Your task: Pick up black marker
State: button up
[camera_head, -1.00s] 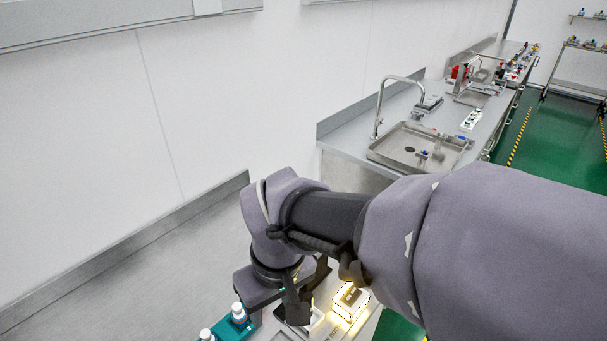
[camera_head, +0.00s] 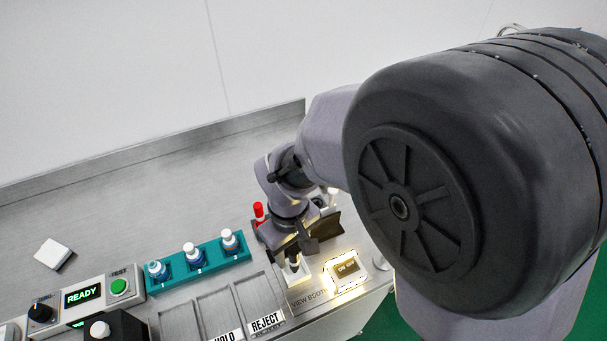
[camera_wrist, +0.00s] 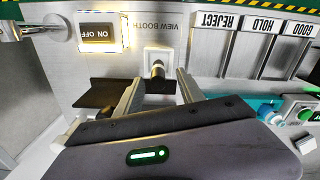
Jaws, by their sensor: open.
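My gripper (camera_wrist: 160,77) is open in the wrist view, with its two fingers apart. Between and just beyond the fingertips, a short dark-topped upright piece (camera_wrist: 157,69) stands on a white base (camera_wrist: 157,55). It may be the black marker, but it is too small to be sure. In the head view my gripper (camera_head: 298,243) points down over the view booth area, and a dark piece with the white base (camera_head: 294,270) shows just below it. No other black marker shows clearly.
A red-capped item (camera_head: 258,213) stands left of my gripper. A lit ON/OFF switch (camera_head: 346,269) is to the right. A teal rack (camera_head: 217,262) with several bottles, tray slots (camera_head: 238,299) and a READY panel (camera_head: 83,295) lie left. The back counter is mostly clear.

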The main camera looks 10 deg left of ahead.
aim_at(294, 261)
jog(key=f+b, duration=0.2)
jog(key=f, duration=0.3)
jog(key=shift+d+f+b, duration=0.2)
jog(key=shift+b, duration=0.2)
jog(key=shift+r, duration=0.15)
grip_shut()
jog(key=shift+r, duration=0.1)
